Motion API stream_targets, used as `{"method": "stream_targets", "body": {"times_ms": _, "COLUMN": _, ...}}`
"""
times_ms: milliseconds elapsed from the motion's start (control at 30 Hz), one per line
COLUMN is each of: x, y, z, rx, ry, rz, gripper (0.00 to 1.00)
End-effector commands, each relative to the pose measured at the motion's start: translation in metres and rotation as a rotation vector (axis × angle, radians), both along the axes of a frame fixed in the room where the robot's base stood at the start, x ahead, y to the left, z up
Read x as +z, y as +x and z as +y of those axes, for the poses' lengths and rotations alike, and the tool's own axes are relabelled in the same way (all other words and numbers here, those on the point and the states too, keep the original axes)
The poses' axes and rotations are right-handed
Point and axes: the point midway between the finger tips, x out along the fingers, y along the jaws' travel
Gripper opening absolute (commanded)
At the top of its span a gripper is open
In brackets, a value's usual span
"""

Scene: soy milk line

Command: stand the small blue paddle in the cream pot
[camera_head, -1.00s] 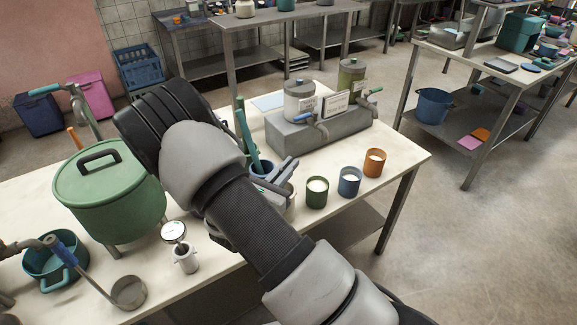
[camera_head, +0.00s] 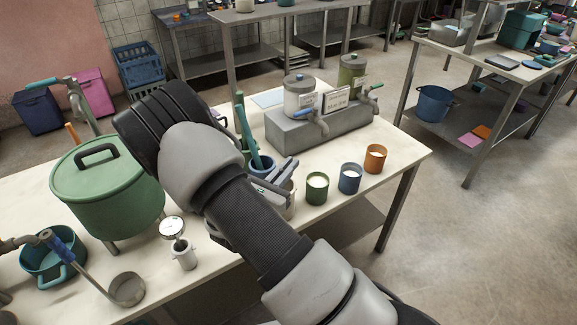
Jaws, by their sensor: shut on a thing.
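My gripper (camera_head: 278,177) is low over the near part of the cream worktop, shut, with its grey fingers beside a blue pot (camera_head: 263,164). What it holds is mostly hidden by the fingers and my arm; I take it to be the small blue paddle, whose outline I cannot make out. A pale pot, likely the cream pot (camera_head: 291,204), shows partly under and behind the fingers. I cannot tell whether the paddle is inside it. A long teal paddle (camera_head: 247,132) leans up out of the blue pot, with a green handle behind it.
Green, blue and orange cups (camera_head: 375,158) of white liquid stand to the right. A grey block (camera_head: 310,132) with two dispensers stands behind.

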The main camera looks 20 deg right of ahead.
Motion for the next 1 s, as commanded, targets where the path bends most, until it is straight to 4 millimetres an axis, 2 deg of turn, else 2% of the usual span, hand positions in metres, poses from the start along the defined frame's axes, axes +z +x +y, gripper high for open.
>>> {"method": "stream_targets", "body": {"times_ms": 333, "x": -0.002, "y": 0.000, "z": 0.000, "rx": 0.000, "ry": 0.000, "rz": 0.000, "gripper": 0.00}}
{"method": "stream_targets", "body": {"times_ms": 400, "x": -0.002, "y": 0.000, "z": 0.000, "rx": 0.000, "ry": 0.000, "rz": 0.000, "gripper": 0.16}}
{"method": "stream_targets", "body": {"times_ms": 500, "x": -0.002, "y": 0.000, "z": 0.000, "rx": 0.000, "ry": 0.000, "rz": 0.000, "gripper": 0.29}}
{"method": "stream_targets", "body": {"times_ms": 833, "x": -0.002, "y": -0.002, "z": 0.003, "rx": 0.001, "ry": 0.000, "rz": 0.000, "gripper": 0.29}}
{"method": "stream_targets", "body": {"times_ms": 1000, "x": -0.002, "y": -0.017, "z": 0.020, "rx": 0.005, "ry": 0.001, "rz": 0.001, "gripper": 0.29}}
